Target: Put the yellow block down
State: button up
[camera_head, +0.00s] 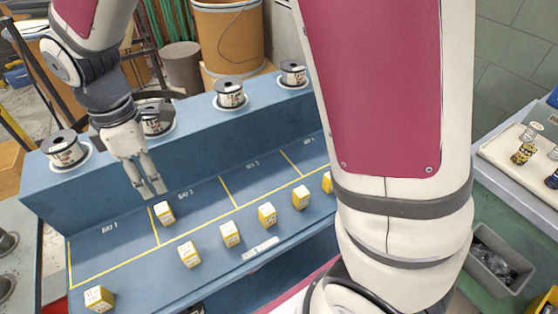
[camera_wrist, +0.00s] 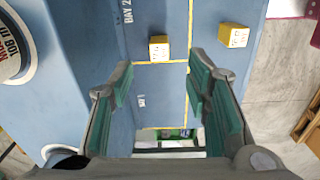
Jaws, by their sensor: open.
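Several yellow-and-white blocks are on the blue bench. One yellow block (camera_head: 164,212) sits alone inside the yellow lines of the bay marked BAY 2, beside the divider with BAY 1; it also shows in the wrist view (camera_wrist: 158,49). My gripper (camera_head: 153,192) is open and empty, above the bays and close to this block. In the wrist view my fingers (camera_wrist: 163,85) are spread wide, with nothing between them. Another yellow block (camera_head: 189,254) stands outside the front yellow line, and it shows at the upper right of the wrist view (camera_wrist: 233,36).
Wire spools, including one at the left (camera_head: 64,148) and one in the middle (camera_head: 230,94), stand on the raised back ledge (camera_head: 190,125). More blocks, such as the front left one (camera_head: 98,298), line the front strip. BAY 1 (camera_head: 110,250) is clear. My arm hides the bench's right end.

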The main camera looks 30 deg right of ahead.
jog(key=s+d+r+m+t, duration=0.1)
jog(key=s+d+r+m, duration=0.4)
jog(key=d+r, duration=0.25)
jog(key=s+d+r+m, duration=0.1)
jog(key=s+d+m, duration=0.4)
jog(key=s, duration=0.3)
jog(key=s+d+r+m+t, duration=0.1)
jog(key=s+d+r+m, duration=0.1)
jog(key=s+d+m, duration=0.4)
jog(key=s+m, duration=0.1)
jog(key=s, duration=0.2)
jog(key=shift+d+t, duration=0.2)
jog(key=shift+t, duration=0.1)
jog(key=shift+r, duration=0.2)
notch_tip(320, 180, up, 7)
jog(key=t+p, duration=0.1)
jog(key=p, duration=0.4)
jog(key=shift+p, duration=0.3)
